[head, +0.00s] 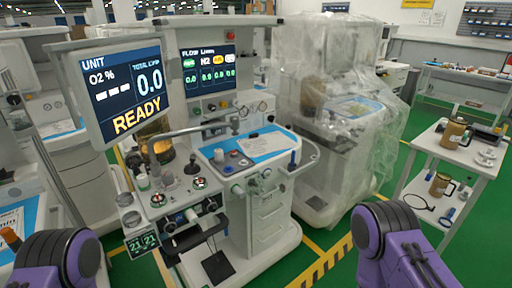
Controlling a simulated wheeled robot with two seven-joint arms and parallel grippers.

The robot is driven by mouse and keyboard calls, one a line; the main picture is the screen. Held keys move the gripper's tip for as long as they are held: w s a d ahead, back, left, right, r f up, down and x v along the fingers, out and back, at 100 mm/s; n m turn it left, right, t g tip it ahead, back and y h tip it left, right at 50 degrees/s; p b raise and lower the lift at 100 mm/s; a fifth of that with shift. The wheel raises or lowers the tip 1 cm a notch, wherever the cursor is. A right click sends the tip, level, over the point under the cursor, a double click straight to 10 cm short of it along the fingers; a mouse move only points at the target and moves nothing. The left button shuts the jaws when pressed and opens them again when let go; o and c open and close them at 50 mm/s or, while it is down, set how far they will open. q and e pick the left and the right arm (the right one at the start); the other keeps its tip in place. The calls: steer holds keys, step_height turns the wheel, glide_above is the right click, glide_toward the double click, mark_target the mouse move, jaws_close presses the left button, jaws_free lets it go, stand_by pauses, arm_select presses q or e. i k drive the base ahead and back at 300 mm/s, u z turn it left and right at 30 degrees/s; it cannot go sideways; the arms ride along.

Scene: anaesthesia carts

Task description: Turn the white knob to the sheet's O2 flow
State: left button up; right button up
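The anaesthesia machine stands in the middle of the head view. Its flow screen (208,67) shows coloured gas labels above a row of 0.0 readings. Small knobs (210,106) sit in a row below this screen; they are too small for me to tell surely which one is white or how it is turned. A printed white sheet (256,144) lies on the blue worktop; its text is too small to read. The large tilted screen (124,87) reads UNIT, O2 %, TOTAL 0.0 and READY. Purple and black links of my arms show at both lower corners; neither gripper is in view.
A plastic-wrapped machine (330,110) stands right of the middle one. A white trolley (465,153) with mugs is at the far right. A curved bar (190,131) crosses above the worktop's left part. Green floor with yellow-black striping (325,264) is open in front.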

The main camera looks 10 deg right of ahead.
mark_target(235, 101)
steer(key=k, duration=1.1)
steer(key=z, duration=0.65)
steer(key=i, duration=1.5)
steer(key=u, duration=0.65)
